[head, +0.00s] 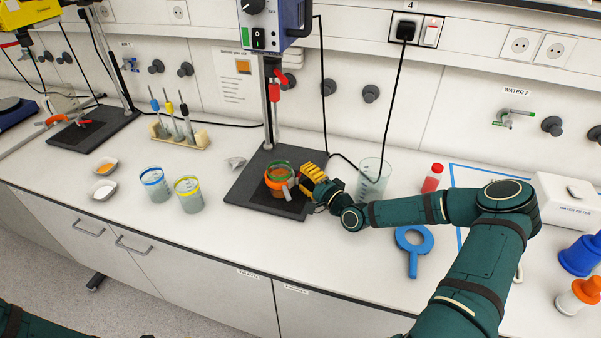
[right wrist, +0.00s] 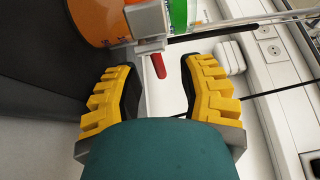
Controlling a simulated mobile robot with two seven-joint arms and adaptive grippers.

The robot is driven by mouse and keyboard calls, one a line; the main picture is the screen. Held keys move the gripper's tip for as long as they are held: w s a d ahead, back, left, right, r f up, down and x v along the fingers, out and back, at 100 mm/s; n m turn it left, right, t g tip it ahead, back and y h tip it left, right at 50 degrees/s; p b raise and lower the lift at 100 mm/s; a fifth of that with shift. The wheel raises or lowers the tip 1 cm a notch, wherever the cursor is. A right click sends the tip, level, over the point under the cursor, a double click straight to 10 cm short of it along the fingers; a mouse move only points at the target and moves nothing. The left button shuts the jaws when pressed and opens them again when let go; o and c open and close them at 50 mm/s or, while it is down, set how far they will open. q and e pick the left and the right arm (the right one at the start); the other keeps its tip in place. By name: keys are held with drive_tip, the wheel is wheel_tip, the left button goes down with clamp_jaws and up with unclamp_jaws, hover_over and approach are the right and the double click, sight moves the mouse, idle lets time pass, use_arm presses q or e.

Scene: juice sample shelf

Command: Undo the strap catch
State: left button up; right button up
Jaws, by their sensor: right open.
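A beaker (head: 281,186) with an orange band and a green rim stands on the black stand base (head: 243,187). A grey catch (head: 287,192) sits on the side of the band towards the front; it also shows in the right wrist view as a grey block (right wrist: 149,20) beside the orange surface (right wrist: 95,20). My right gripper (head: 305,182) is at the right side of the beaker. In the right wrist view its yellow fingers (right wrist: 157,72) are apart, with the catch just beyond the gap. Nothing is held between them. My left gripper is out of view.
A clear beaker (head: 373,178) stands close behind my right gripper, with a red-filled bottle (head: 432,178) further right. A blue ring tool (head: 413,243) lies in front of my forearm. Two beakers (head: 155,184) (head: 188,194) stand to the left. The stand's rod (head: 267,105) rises behind the banded beaker.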

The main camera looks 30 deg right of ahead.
drive_tip(key=shift+w+a, duration=0.2)
drive_tip(key=shift+w, duration=1)
drive_tip(key=shift+c, duration=0.4)
clamp_jaws()
